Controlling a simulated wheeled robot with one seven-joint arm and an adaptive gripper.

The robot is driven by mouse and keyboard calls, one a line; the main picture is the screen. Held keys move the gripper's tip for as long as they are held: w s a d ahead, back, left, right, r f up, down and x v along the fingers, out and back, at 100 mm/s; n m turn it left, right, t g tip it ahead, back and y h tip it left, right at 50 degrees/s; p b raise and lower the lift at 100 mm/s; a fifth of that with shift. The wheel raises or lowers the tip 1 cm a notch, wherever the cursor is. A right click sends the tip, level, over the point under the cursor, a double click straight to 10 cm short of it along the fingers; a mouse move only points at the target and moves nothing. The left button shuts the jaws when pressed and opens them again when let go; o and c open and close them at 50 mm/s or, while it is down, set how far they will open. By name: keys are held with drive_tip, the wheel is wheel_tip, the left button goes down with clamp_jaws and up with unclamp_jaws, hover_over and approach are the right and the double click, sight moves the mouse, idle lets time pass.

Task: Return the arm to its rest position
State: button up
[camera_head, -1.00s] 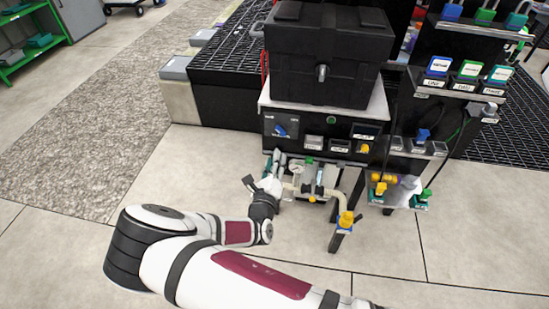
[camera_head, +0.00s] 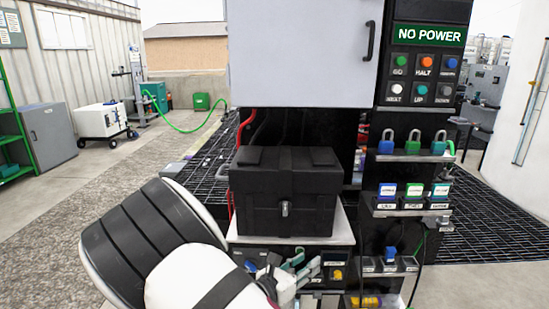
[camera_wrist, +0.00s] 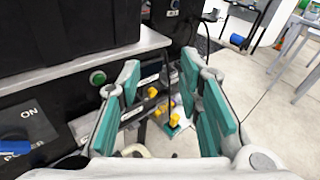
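My gripper (camera_head: 304,268) is in front of the control panel under the black tote, low in the head view, with its teal finger pads showing. My white arm fills the lower left of that view. In the wrist view my gripper (camera_wrist: 160,78) has its two teal-padded fingers spread apart, with nothing between them. Yellow fittings (camera_wrist: 174,119) show beyond the fingers, apart from them. The black tote (camera_head: 285,195) sits latched on a light shelf above my gripper.
The panel (camera_wrist: 40,125) with a blue switch and green button is close at the gripper's left. Dark grating (camera_head: 490,195) lies right. Open floor (camera_head: 60,235) is at left.

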drive_tip(key=s+d+r+m+g+y+p, duration=0.3)
drive_tip(key=s+d+r+m+g, duration=0.7)
drive_tip(key=s+d+r+m, duration=0.55)
drive_tip(key=s+a+r+m+t+y+p, duration=0.1)
drive_tip(key=s+r+m+y, duration=0.3)
drive_tip(key=s, duration=0.6)
drive_tip(key=s+a+r+m+t+y+p, duration=0.1)
drive_tip(key=s+a+r+m+y+p, duration=0.1)
drive_tip(key=s+r+m, duration=0.7)
drive_tip(key=shift+s+a+r+y, duration=0.4)
drive_tip(key=shift+s+y, duration=0.35)
drive_tip(key=shift+y, duration=0.45)
drive_tip(key=shift+w+f, duration=0.1)
